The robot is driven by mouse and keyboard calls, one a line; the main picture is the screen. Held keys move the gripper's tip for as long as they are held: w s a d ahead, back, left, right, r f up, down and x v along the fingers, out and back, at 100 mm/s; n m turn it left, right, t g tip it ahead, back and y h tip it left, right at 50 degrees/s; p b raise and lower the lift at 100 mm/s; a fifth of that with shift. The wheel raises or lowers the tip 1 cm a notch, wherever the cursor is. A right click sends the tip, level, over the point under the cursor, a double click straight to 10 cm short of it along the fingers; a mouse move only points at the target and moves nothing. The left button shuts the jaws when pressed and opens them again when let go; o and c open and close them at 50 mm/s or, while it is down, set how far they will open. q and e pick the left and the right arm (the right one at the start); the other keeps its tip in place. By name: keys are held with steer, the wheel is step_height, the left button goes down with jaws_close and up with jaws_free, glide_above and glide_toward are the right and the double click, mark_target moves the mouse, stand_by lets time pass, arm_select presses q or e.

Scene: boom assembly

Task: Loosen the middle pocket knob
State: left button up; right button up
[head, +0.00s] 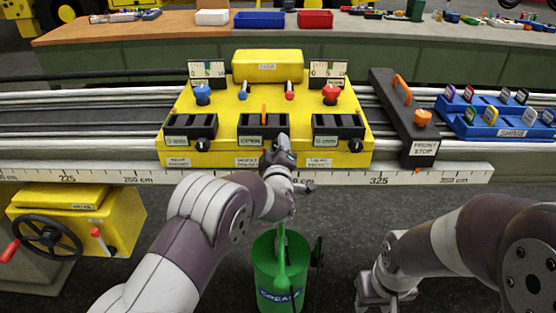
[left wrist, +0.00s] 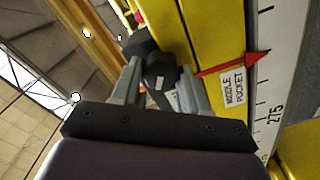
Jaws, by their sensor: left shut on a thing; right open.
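The middle pocket (head: 262,122) is a black block with an orange upright piece, on the front of the yellow fixture (head: 215,145). My left gripper (head: 284,152) is at its right front corner and hides its knob in the head view. In the left wrist view, the black middle pocket knob (left wrist: 159,72) sits between the two grey fingers of my left gripper (left wrist: 158,84), which is shut on it. The middle pocket label (left wrist: 236,87) is beside it. My right gripper (head: 378,298) is open and empty, low at the right, away from the fixture.
Left (head: 190,126) and right (head: 338,127) pocket blocks flank the middle one, each with a black knob. A black front stop (head: 415,135) and a blue tray (head: 480,128) stand to the right. A ruler rail (head: 400,174) runs in front. A green grease can (head: 268,275) stands below.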

arm_select(q)
steer(key=shift+d+f+n+b, duration=0.1)
steer(key=shift+f+n+b, duration=0.1)
steer(key=shift+n+b, duration=5.45)
steer(key=shift+f+n+b, duration=0.2)
steer(key=shift+n+b, duration=4.35)
steer(key=shift+b, duration=2.15)
steer(key=shift+r, duration=0.1)
steer(key=o, duration=1)
